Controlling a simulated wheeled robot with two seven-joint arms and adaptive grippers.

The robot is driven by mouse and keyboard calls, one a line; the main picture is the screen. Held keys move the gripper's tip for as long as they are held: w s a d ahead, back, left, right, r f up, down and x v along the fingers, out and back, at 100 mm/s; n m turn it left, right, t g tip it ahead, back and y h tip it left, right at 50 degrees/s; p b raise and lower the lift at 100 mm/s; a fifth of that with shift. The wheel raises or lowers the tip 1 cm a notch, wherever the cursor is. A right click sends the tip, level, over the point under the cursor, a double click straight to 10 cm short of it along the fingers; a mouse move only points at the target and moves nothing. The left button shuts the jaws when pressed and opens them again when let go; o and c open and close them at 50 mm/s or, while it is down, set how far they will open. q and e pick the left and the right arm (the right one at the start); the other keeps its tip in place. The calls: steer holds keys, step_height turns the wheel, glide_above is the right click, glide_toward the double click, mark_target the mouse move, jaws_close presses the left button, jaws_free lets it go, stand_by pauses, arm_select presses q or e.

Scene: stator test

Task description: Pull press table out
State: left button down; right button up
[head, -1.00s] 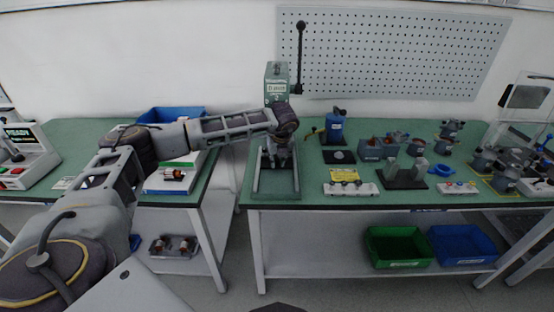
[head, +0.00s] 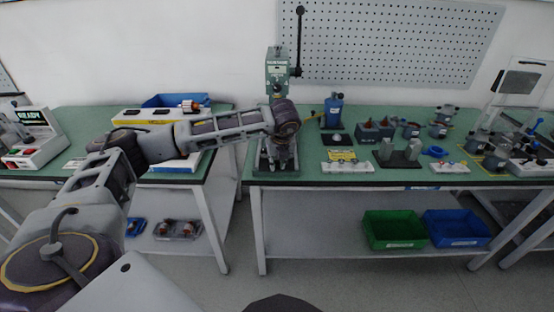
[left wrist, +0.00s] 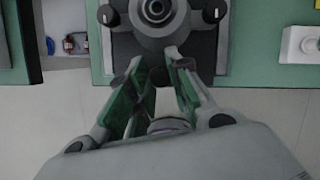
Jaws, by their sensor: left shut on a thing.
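The green press (head: 278,72), with a black lever at its right, stands at the back of the bench. Its base (head: 263,168) reaches to the bench's front edge. My left gripper (head: 281,160) is low in front of the press column, over the base. In the left wrist view the gripper (left wrist: 174,52) has its fingers drawn in on the front of the press table (left wrist: 122,45), a dark plate carrying a round grey fixture (left wrist: 157,12). Black knobs flank the fixture. The exact gripped part is hard to make out. My right gripper is out of view.
Green (head: 394,230) and blue bins (head: 457,228) sit on the lower shelf. A gap separates this bench from the left one.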

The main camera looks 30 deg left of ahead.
arm_select(q)
steer(key=shift+s+d+f, duration=0.1)
steer(key=shift+s+d, duration=0.05)
steer(key=c, duration=1.3)
jaws_free()
steer(key=shift+s, duration=0.15)
steer(key=shift+r, duration=0.2)
steer(key=v, duration=1.1)
steer(key=shift+d+r, duration=0.2)
steer(key=shift+r, duration=0.15)
steer(key=shift+s, duration=0.1)
